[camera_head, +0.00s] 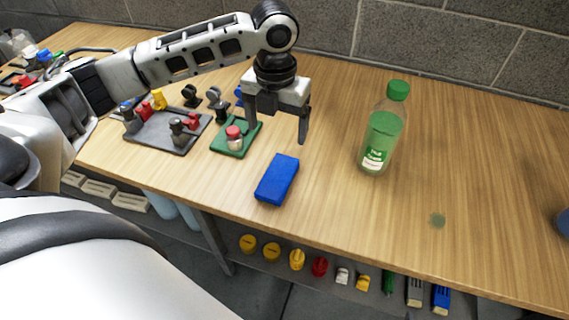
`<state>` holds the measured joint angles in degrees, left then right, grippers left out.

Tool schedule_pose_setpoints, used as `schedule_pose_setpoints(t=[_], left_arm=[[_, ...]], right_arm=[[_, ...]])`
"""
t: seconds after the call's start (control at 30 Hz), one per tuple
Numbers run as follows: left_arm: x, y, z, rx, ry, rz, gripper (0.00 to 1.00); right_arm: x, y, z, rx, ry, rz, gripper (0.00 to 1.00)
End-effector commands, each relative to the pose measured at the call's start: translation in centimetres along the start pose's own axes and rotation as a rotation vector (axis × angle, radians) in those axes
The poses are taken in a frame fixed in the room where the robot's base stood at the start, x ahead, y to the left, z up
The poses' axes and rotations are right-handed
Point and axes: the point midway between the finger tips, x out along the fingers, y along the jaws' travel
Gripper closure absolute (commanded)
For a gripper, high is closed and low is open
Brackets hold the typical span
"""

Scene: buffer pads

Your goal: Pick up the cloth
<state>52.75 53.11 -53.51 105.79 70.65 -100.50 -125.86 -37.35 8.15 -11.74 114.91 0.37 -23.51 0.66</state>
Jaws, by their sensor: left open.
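A folded blue cloth (277,180), thick and block-like, lies flat on the wooden table near its front edge. My left gripper (278,122) points down above the table, behind the cloth in the picture. Its two fingers are spread and nothing is between them. The gripper and the cloth look apart. My right gripper does not show.
A green pad (237,139) and a grey board (165,130) with parts lie left. A wall (430,40) is behind.

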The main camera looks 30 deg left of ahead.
Motion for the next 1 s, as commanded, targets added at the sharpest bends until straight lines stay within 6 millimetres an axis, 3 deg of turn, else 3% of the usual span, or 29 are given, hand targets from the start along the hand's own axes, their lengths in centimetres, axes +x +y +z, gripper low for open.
schedule_pose_setpoints(t=[0.1, 0.3, 0.57, 0.83, 1.0], left_arm=[[2.9, 0.0, -0.1, -0.001, 0.004, 0.002, 0.15], [6.5, -0.1, 0.0, -0.002, 0.001, -0.001, 0.15], [8.4, -0.2, 0.0, -0.001, 0.000, -0.001, 0.15], [12.2, -0.7, 0.1, -0.003, 0.001, 0.000, 0.15], [13.1, -0.7, 0.1, -0.001, -0.003, -0.001, 0.15]], right_arm=[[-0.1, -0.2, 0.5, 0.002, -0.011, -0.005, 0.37], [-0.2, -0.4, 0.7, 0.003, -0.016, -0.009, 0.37], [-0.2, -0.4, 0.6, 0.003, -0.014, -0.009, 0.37], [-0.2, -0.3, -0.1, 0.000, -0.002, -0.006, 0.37], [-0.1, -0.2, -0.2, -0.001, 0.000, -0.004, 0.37]])
